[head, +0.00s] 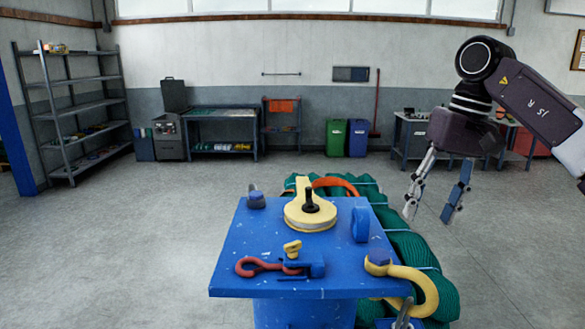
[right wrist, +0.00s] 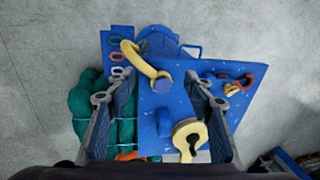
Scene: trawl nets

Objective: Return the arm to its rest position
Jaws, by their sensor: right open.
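My right gripper (head: 432,205) hangs open and empty in the head view, to the right of the blue stand and above the floor. Its two fingers also show apart in the right wrist view (right wrist: 158,110), with the blue stand top below between them. My right arm comes in from the right edge, bent, with the gripper pointing down. My left gripper is not in view.
Open floor (head: 505,265) lies to the right.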

